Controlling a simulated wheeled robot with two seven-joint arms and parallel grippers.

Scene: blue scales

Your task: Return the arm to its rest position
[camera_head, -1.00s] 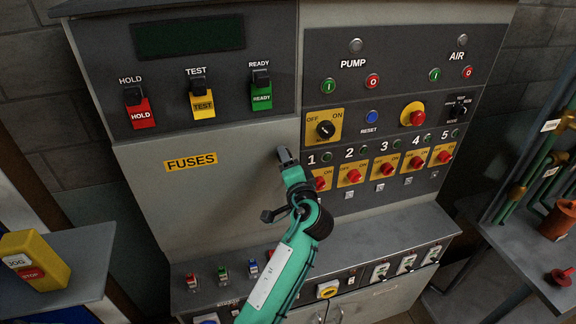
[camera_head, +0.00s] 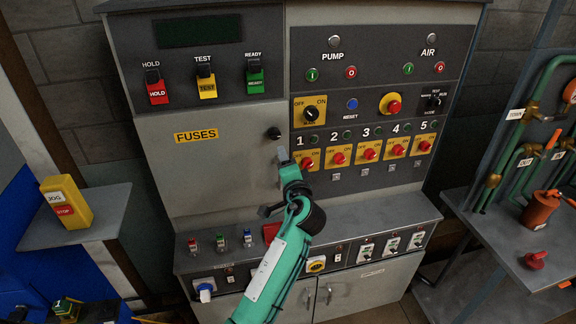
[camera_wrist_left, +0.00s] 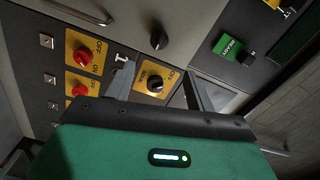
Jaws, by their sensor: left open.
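My left arm is green and comes up from the bottom of the head view. Its left gripper (camera_head: 282,154) is in front of the panel, just below the black knob (camera_head: 273,133) of the fuses door (camera_head: 225,165). In the left wrist view the two fingers of the gripper (camera_wrist_left: 157,88) are apart with nothing between them. The yellow main OFF/ON switch (camera_wrist_left: 155,84) shows beyond them, and the black door knob (camera_wrist_left: 159,41) is above, clear of the fingers. Contact with the panel cannot be told. My right gripper is not in view.
Numbered red switches (camera_head: 338,158) are right of the gripper. A lower ledge (camera_head: 360,222) carries small switches. A yellow jog/stop box (camera_head: 67,203) stands on a left shelf (camera_head: 100,222). Pipes (camera_head: 510,160) and a right bench (camera_head: 500,235) flank the panel. Open air lies in front.

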